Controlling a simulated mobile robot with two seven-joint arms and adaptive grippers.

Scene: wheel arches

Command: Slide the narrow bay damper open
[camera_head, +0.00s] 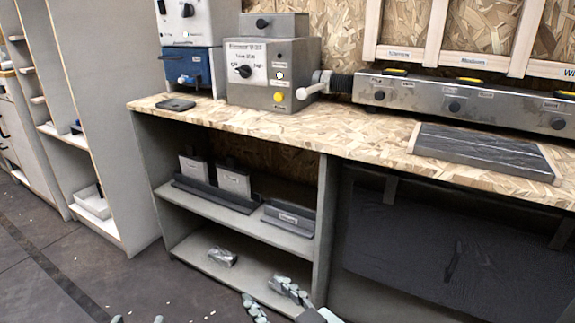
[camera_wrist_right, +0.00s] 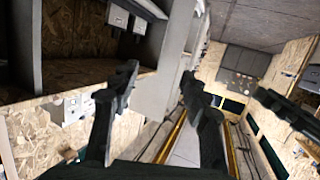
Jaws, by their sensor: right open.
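A long grey metal duct bar (camera_head: 430,97) lies along the back of the bench. Several yellow tabs sit along its top: a left one (camera_head: 395,71), a middle one (camera_head: 470,80) and one at the right edge (camera_head: 566,94). Small labels and dark knobs are on its front. The lettering is too small to tell which is the narrow bay damper. My right gripper (camera_head: 267,288) is low in front of the shelf, open and empty; its fingers also show apart in the right wrist view (camera_wrist_right: 158,85). My left gripper (camera_head: 137,319) shows only two separated tips at the bottom edge.
A grey control box (camera_head: 290,75) with a yellow button and a blue machine (camera_head: 190,66) stand on the bench (camera_head: 350,138). A dark slab (camera_head: 480,147) lies at its right. Grey blocks (camera_head: 232,180) and a metal part (camera_head: 222,257) sit on shelves below. The bench middle is clear.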

